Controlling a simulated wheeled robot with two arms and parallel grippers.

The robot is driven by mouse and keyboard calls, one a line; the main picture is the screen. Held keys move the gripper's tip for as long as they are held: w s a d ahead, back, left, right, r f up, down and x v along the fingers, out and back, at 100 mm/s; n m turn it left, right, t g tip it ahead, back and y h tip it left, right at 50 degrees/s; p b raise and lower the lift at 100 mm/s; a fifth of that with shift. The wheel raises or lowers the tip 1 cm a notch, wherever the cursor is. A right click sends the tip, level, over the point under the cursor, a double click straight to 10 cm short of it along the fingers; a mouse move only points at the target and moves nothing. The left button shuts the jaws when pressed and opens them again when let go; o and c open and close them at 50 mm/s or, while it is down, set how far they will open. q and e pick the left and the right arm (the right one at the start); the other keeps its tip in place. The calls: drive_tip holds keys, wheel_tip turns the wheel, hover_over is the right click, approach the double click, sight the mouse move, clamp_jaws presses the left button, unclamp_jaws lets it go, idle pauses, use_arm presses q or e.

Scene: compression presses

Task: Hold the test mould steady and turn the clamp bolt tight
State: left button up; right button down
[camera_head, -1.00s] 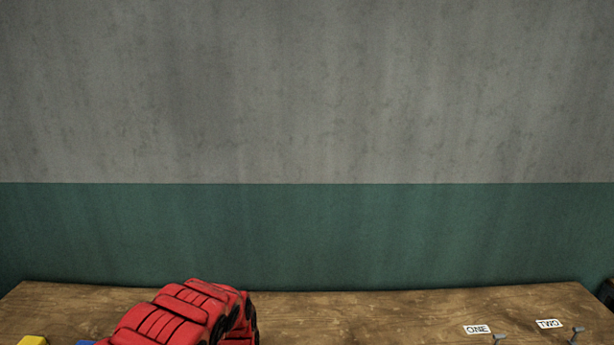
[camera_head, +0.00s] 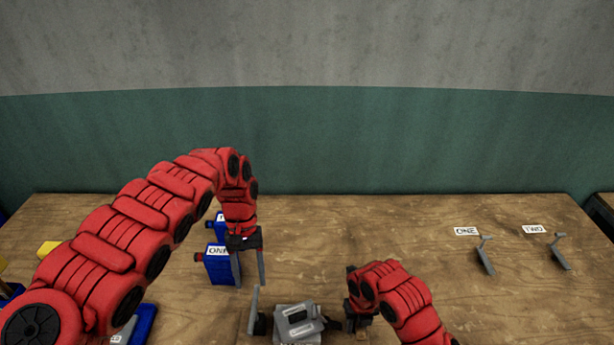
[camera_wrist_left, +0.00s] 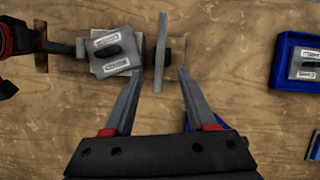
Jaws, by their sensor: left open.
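The test mould (camera_head: 297,322), a grey block with pale labels, sits low in the head view; it also shows in the left wrist view (camera_wrist_left: 118,66). Beside it stands a grey bar (camera_head: 254,312), with a dark round part (camera_wrist_left: 177,50) near it in the left wrist view, perhaps the clamp bolt. My left gripper (camera_head: 250,280) is open and empty, pointing down above the bar; its fingertips (camera_wrist_left: 158,80) are apart and do not touch the bar. My right gripper (camera_head: 352,312) is at the mould's other side; whether its fingers hold it is hidden.
Blue containers (camera_head: 220,270), one marked ONE, stand behind my left gripper. Grey angled tools (camera_head: 486,256) stand by labels ONE and TWO at right. A blue tray (camera_wrist_left: 281,86) holding a similar block lies to one side. The table's back middle is clear.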

sight(255, 314)
use_arm(q)
drive_tip(key=shift+w+a+r, duration=0.1)
drive_tip(key=shift+w+r, duration=0.1)
drive_tip(key=shift+r, duration=0.35)
drive_tip(key=shift+c, duration=0.2)
drive_tip(key=c, duration=0.5)
drive_tip(key=shift+a+n, duration=0.3)
drive_tip(key=shift+a, duration=0.05)
drive_tip(key=shift+c, duration=1.1)
drive_tip(key=a+n+h, duration=0.2)
drive_tip(key=a+f+n+h, duration=0.1)
drive_tip(key=a+n, duration=0.1)
drive_tip(key=n, duration=0.1)
drive_tip(key=a+f+n+t+h, duration=0.1)
drive_tip(key=a+n+h, duration=0.1)
drive_tip(key=a+n, duration=0.1)
drive_tip(key=shift+s+a+h, duration=0.1)
drive_tip(key=shift+s+h, duration=0.2)
clamp_jaws()
drive_tip(key=a+n+t+h, duration=0.3)
drive_tip(key=a+n+h, duration=0.1)
drive_tip(key=a+n, duration=0.25)
drive_tip(key=d+r+x, duration=0.1)
drive_tip(key=x, duration=1.1)
drive_tip(key=shift+w+d+r+n, duration=0.15)
drive_tip(key=shift+d+r+n, duration=0.05)
drive_tip(key=shift+d+n, duration=0.2)
